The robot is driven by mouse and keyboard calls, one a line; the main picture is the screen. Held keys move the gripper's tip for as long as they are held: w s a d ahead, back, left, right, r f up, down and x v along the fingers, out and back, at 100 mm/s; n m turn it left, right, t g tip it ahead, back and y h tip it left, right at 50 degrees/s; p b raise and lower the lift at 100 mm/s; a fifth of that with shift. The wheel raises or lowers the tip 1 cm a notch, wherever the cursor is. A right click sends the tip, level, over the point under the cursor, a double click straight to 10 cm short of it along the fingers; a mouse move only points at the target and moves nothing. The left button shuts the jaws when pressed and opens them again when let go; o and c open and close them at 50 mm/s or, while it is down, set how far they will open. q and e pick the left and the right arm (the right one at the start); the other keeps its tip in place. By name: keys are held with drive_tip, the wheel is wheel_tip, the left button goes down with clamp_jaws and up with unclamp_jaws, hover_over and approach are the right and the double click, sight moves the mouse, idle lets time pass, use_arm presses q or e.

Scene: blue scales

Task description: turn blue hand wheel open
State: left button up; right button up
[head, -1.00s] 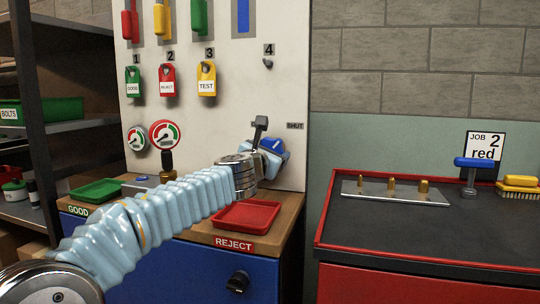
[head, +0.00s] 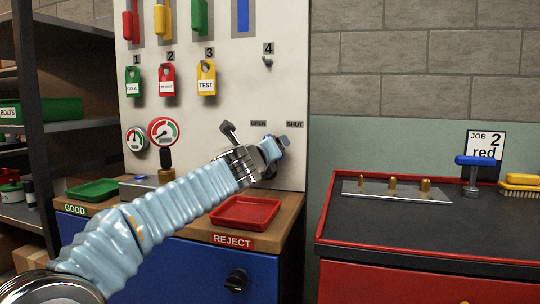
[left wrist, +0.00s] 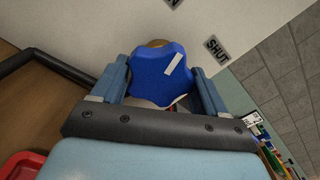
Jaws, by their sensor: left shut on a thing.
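The blue hand wheel (left wrist: 158,72) fills the middle of the left wrist view, with a white mark on its face. It is mounted on the white panel (head: 225,100). My left gripper (head: 277,146) reaches it from the left in the head view. In the left wrist view its two fingers (left wrist: 160,85) stand on either side of the wheel, shut on it. In the head view the gripper mostly hides the wheel. The OPEN label (head: 258,123) and the SHUT label (head: 295,124) are on the panel above it. My right gripper is not in view.
A red REJECT tray (head: 245,212) and a green tray (head: 94,190) stand on the wooden bench below the panel. A dark-topped red bench (head: 430,235) is at the right.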

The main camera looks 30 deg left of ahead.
use_arm(q)
drive_tip(key=n+b, duration=0.1)
drive_tip(key=n, duration=0.3)
drive_tip(key=shift+f+n+b, duration=0.15)
drive_tip(key=shift+n+b, duration=0.15)
drive_tip(key=shift+b, duration=0.05)
drive_tip(key=shift+n+b, duration=0.85)
drive_tip(key=shift+n, duration=1.35)
drive_tip(key=o, duration=1)
drive_tip(key=shift+c, duration=0.2)
drive_tip(key=shift+s, duration=0.1)
drive_tip(key=b+v, duration=0.2)
drive_tip(key=v, duration=1.1)
drive_tip(key=shift+s, duration=0.3)
